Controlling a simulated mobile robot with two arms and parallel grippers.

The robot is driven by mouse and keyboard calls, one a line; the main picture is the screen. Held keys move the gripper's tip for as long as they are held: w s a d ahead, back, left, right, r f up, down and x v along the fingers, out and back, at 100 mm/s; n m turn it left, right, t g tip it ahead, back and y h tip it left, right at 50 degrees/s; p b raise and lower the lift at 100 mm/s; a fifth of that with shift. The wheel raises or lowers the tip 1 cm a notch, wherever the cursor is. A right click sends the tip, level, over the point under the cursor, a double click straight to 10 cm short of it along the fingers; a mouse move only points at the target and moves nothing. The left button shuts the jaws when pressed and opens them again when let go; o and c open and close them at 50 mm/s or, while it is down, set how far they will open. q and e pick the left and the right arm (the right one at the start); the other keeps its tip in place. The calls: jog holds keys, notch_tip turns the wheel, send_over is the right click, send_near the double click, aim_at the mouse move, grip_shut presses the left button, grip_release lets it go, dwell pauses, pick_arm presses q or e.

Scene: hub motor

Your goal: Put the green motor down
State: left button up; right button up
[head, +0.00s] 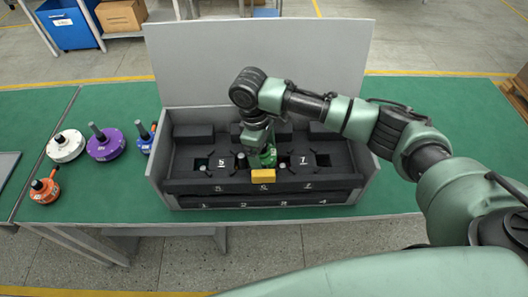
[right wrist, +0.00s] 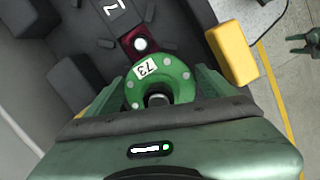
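The green motor (head: 268,157) is over the middle of the open grey box, near slot 6. In the right wrist view the green motor (right wrist: 165,75) is a round disc with a white label reading 73 and a dark centre. My right gripper (head: 262,140) reaches down over it, with its fingers on either side of the disc. It appears shut on the motor. A dark red square with a white disc (right wrist: 140,44) shows just beyond the motor. Whether the motor touches the foam beneath is hidden. My left gripper cannot be made out.
The box (head: 160,155) has black foam with numbered slots and a raised grey lid (head: 258,60) behind. A yellow block (head: 263,175) is on its front. White (head: 66,146), purple (head: 105,143), blue (head: 146,137) and orange (head: 44,187) motors stand left on the green table (head: 90,190).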

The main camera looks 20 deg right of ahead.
jog(key=shift+r, duration=0.1)
jog(key=shift+w+a+r, duration=0.1)
jog(key=shift+r, duration=0.25)
jog(key=r+b, duration=0.1)
jog(key=r, duration=0.6)
jog(key=w+a+r+b, duration=0.1)
jog(key=r, duration=0.3)
jog(key=shift+a+r+b, duration=0.1)
jog(key=shift+r+b, duration=0.05)
jog(key=shift+b, duration=0.15)
jog(key=shift+s, duration=0.1)
